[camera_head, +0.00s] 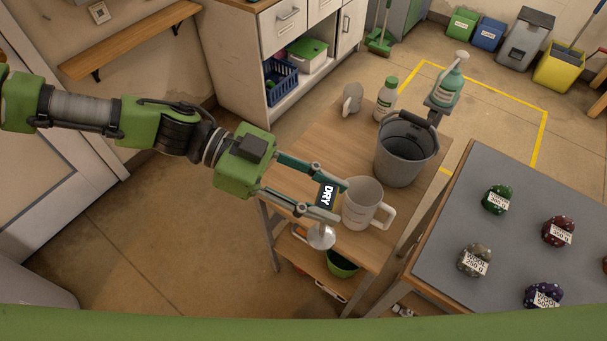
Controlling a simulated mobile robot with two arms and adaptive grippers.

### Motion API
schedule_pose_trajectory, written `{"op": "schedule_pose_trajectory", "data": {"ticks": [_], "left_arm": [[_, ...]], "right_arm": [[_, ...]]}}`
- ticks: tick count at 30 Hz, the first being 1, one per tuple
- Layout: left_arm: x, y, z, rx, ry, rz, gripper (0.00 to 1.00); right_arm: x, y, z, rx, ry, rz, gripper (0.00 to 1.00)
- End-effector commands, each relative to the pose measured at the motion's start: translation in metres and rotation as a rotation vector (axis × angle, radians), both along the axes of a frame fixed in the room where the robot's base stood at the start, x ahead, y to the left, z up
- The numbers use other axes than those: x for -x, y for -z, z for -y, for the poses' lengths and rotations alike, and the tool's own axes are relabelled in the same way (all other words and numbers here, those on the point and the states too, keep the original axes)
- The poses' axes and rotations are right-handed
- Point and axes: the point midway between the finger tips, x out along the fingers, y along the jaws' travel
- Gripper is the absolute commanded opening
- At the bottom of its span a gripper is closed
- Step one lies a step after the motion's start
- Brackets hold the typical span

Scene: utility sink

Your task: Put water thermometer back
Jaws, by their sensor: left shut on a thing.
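A round, shiny silver part (321,237) shows just below the fingers and seems to belong to the held thing. I cannot tell whether this is the water thermometer; no other thermometer is clear. The gripper is just left of a white jug (362,203) on the wooden table (318,155), partly overlapping it in the view; contact cannot be told. My right gripper is not in view.
Several labelled lumps, including a green one (497,199), lie on the grey table (500,260). A green bowl (342,265) sits below.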

Motion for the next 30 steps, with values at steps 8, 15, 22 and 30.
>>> {"op": "schedule_pose_trajectory", "data": {"ticks": [8, 15, 22, 30], "left_arm": [[-0.118, 0.006, -0.077, 0.001, -0.58, -0.008, 0.0], [-0.15, 0.019, -0.12, 0.002, -0.785, -0.005, 0.0], [-0.159, 0.023, -0.131, 0.0, -0.839, -0.001, 0.0], [-0.195, 0.047, -0.094, 0.0, -0.839, -0.002, 0.0]], "right_arm": [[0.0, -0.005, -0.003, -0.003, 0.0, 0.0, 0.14], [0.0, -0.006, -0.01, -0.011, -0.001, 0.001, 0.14], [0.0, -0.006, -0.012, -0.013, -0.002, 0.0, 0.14], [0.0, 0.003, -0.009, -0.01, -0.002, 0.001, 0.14]]}}
